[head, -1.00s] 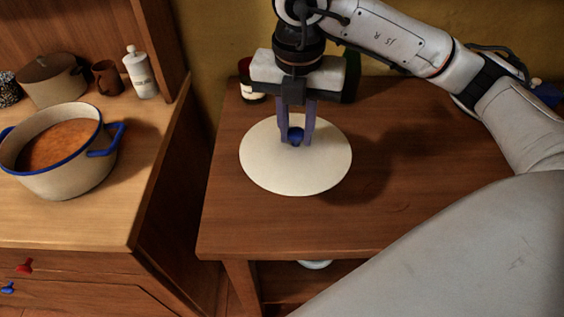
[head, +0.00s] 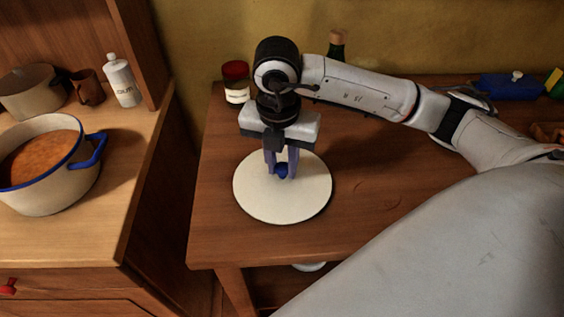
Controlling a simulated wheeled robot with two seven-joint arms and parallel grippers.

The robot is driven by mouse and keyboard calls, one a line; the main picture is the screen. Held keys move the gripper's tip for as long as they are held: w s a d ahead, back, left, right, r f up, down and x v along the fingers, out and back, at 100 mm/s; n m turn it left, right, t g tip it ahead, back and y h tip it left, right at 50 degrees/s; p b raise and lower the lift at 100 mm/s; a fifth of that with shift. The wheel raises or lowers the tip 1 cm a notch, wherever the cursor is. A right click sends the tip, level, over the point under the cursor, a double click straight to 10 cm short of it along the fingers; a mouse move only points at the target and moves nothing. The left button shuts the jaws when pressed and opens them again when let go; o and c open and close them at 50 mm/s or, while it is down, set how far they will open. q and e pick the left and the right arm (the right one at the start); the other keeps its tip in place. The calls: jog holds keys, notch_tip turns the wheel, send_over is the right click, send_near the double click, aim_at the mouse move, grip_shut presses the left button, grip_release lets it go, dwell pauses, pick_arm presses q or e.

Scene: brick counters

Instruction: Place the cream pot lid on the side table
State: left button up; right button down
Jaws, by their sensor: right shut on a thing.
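The cream pot lid (head: 308,198) is a pale round disc with a blue knob. It is over the left part of the wooden side table (head: 226,240), level and at or very near the tabletop; I cannot tell whether it touches. My right gripper (head: 281,172) points down from above and is shut on the lid's blue knob. The cream pot (head: 42,187) with a blue rim and handles stands open on the counter at the left, full of orange-brown food. My left gripper is not in view.
A red-capped jar (head: 236,83) and a dark bottle (head: 336,48) stand behind the lid. A blue dish (head: 511,86) is at the table's far right. The counter (head: 121,173) holds a white bottle (head: 122,80), a brown mug (head: 88,88) and another pot (head: 32,92).

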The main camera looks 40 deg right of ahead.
aim_at(281, 183)
jog(key=c, duration=1.9)
grip_release()
jog(key=shift+f, duration=0.15)
jog(key=o, duration=0.4)
jog(key=shift+o, duration=0.2)
jog(key=shift+r, duration=0.35)
notch_tip(281, 183, up, 12)
jog(key=a+p, duration=0.1)
jog(key=shift+s+f, duration=0.2)
jog(key=shift+s, duration=0.25)
jog(key=shift+a, duration=0.1)
jog(key=shift+s, duration=0.1)
